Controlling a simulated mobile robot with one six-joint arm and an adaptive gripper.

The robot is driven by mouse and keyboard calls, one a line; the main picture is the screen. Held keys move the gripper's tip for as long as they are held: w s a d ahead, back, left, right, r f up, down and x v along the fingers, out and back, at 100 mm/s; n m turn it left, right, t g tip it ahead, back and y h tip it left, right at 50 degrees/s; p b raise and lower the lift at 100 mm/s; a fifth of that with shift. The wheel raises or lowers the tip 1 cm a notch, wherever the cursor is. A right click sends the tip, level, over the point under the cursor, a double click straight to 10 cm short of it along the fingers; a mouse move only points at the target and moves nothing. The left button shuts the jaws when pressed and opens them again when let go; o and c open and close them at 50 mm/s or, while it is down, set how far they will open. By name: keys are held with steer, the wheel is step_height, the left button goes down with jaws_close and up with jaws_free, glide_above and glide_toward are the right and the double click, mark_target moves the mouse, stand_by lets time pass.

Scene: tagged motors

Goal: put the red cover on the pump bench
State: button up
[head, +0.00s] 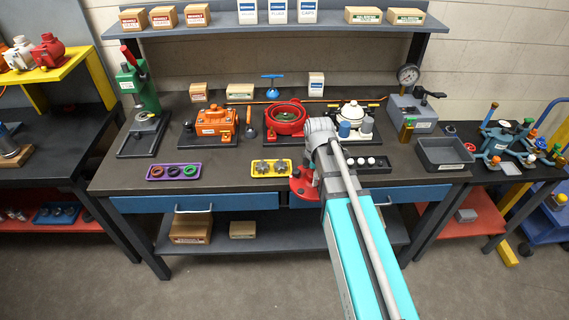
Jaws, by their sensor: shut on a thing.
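A red cover (301,187) with dark bolts shows at the front edge of the workbench, left of my arm. My gripper (316,179) is mostly hidden by my own wrist and arm; it is shut on the red cover, but the grip itself is not clear. The cover appears in front of the bench top, above the blue drawers. A red pump body (287,127), round and open on top, sits further back on the dark bench (223,166).
An orange pump (212,121) and a white pump (352,112) flank the red body. A yellow tray (270,168), a purple tray (174,172) and an empty grey bin (444,154) lie near the front. A green press (137,85) stands left and a gauge (408,75) right.

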steer(key=shift+d+r, duration=0.1)
steer(key=shift+r, duration=0.05)
steer(key=w+r+p, duration=0.1)
steer(key=w+d+r+p, duration=0.1)
steer(key=w+p, duration=0.1)
steer(key=shift+d+r, duration=0.15)
steer(key=shift+r, duration=0.25)
steer(key=shift+w+d+r+p, duration=0.35)
steer(key=shift+w+r+p, duration=0.1)
steer(key=shift+w, duration=0.1)
steer(key=shift+f, duration=0.1)
steer(key=shift+w+d+f+b, duration=0.25)
steer(key=shift+w+f+b, duration=1.25)
steer(key=shift+w, duration=0.7)
steer(key=shift+w+d+f+b, duration=0.2)
steer(key=shift+w+f+b, duration=1.35)
steer(key=shift+w, duration=0.6)
steer(key=shift+w+d+f+b, duration=0.25)
steer(key=shift+w+f+b, duration=1.25)
steer(key=shift+w, duration=0.7)
